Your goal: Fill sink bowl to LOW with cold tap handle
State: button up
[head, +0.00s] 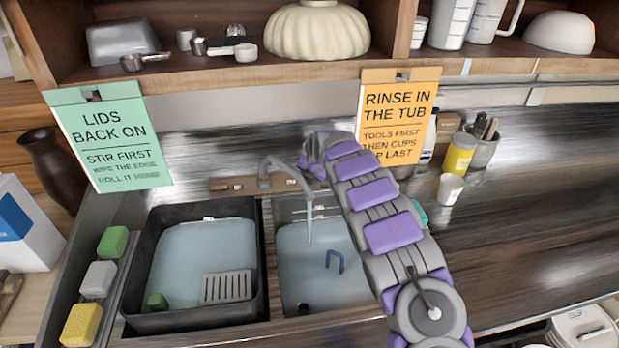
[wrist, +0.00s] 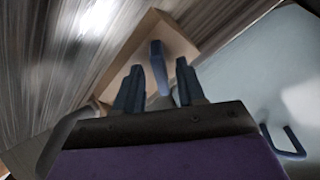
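The tap spout (head: 307,186) sends a thin stream of water (head: 309,228) into the right-hand sink bowl (head: 271,232). The bowl holds pale blue water (head: 310,275); no LOW mark is readable.
A black tub (head: 136,268) with water, a grey grate (head: 227,288) and a green block stands left of the bowl. Several sponges (head: 98,276) lie further left. A blue U-shaped thing (head: 334,261) shows in the bowl.

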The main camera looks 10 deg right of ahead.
dwell(0.3)
grip_shut()
dwell(0.3)
